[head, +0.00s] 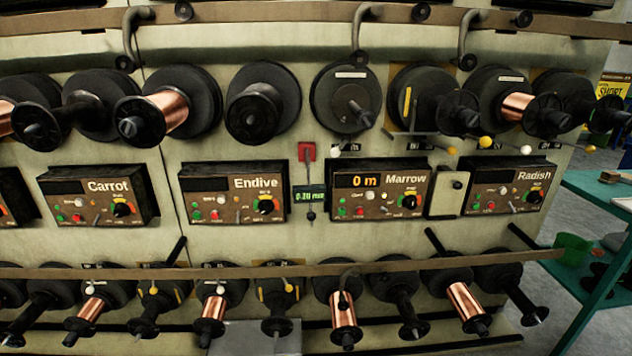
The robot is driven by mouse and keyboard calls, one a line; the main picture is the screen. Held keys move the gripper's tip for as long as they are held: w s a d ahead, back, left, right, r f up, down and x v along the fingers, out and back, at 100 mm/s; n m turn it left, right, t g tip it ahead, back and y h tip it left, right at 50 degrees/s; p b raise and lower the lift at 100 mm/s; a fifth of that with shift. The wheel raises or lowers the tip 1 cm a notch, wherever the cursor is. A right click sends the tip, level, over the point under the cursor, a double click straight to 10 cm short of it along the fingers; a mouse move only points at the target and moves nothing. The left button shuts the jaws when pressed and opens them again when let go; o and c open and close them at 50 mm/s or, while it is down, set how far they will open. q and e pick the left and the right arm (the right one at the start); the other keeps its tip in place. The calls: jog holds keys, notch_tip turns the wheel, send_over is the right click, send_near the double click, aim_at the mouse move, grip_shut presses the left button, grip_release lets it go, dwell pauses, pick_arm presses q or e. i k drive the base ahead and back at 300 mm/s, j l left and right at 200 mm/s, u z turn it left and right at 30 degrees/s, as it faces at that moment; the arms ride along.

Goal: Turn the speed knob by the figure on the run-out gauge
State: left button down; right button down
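The Marrow panel (379,194) in the middle right has an orange display reading "0 m" (366,181). It has a black knob (410,202) on a coloured dial, plus small red and green buttons; the knob's pointer setting is too small to read. Left of it a gauge with a small green display (309,196) seems to read 0.20 mm. A red block (307,151) sits above it on a thin rod. The Endive panel (233,194) has a similar knob (266,206), and its display is dark. Neither gripper is in view.
The Carrot (98,196) and Radish (506,187) panels flank these with dark displays. Spool holders, some with copper spools (172,106), stick out above and below. A brown rail (320,268) crosses below the panels. A teal table (600,200) stands at the right.

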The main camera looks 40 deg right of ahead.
aim_at(409, 201)
jog(key=z, duration=1.85)
